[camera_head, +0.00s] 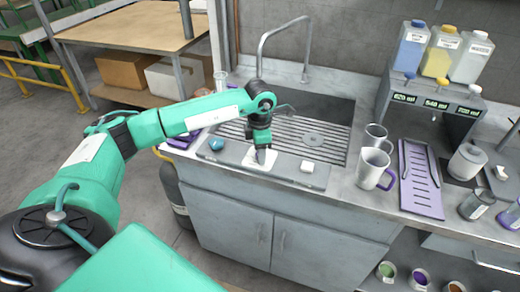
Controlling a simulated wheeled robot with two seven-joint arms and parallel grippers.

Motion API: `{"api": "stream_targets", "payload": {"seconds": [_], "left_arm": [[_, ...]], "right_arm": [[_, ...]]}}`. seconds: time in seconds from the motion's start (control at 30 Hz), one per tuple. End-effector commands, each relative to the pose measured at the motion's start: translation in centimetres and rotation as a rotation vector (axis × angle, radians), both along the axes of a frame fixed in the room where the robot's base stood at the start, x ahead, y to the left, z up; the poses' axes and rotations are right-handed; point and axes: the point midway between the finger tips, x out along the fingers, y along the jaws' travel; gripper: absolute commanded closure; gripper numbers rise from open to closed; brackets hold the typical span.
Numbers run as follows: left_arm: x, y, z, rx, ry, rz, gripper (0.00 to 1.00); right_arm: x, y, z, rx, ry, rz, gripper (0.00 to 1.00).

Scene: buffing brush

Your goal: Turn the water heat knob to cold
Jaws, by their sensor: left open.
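A grey panel (285,168) runs along the front edge of the sink. My left gripper (262,156) points down over the white piece; contact cannot be made out. It is open, with fingers small in view. My right gripper is not in view.
The sink basin (335,115) with a metal faucet (283,35) lies behind the panel. Two mugs (373,165) and a purple tray (420,180) stand to the right. A dispenser rack (430,100) with bottles is at the back right. Cabinet doors (240,225) are below.

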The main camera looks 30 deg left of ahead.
Motion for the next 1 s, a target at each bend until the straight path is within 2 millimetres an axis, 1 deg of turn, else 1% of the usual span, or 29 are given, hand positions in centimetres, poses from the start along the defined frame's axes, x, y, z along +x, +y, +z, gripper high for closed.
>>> {"api": "stream_targets", "payload": {"seconds": [0.07,0.17,0.2,0.27,0.3,0.5,0.67,0.87,1.0], "left_arm": [[0.0,0.0,0.0,0.0,0.0,0.0,0.53],[0.0,0.0,0.0,0.0,0.0,0.0,0.71],[0.0,0.0,0.0,0.0,0.0,0.0,0.79],[0.0,0.0,0.0,0.0,0.0,0.0,0.91],[0.0,0.0,0.0,0.0,0.0,0.0,0.98],[0.0,0.0,0.0,0.0,0.0,0.009,0.98],[0.0,0.0,0.0,0.001,0.001,0.051,0.98],[0.0,0.0,-0.1,0.001,-0.001,0.169,0.98],[0.0,0.0,-0.1,0.001,-0.001,0.289,0.98]], "right_arm": [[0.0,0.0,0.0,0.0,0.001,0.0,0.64],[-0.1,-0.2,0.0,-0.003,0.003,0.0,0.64],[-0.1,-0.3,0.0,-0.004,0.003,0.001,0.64],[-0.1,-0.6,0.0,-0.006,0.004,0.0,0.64],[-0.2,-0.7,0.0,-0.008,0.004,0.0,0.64],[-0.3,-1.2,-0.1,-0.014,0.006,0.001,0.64],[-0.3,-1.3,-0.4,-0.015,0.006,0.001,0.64],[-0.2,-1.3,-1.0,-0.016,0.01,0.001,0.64],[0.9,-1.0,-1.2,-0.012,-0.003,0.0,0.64]]}}
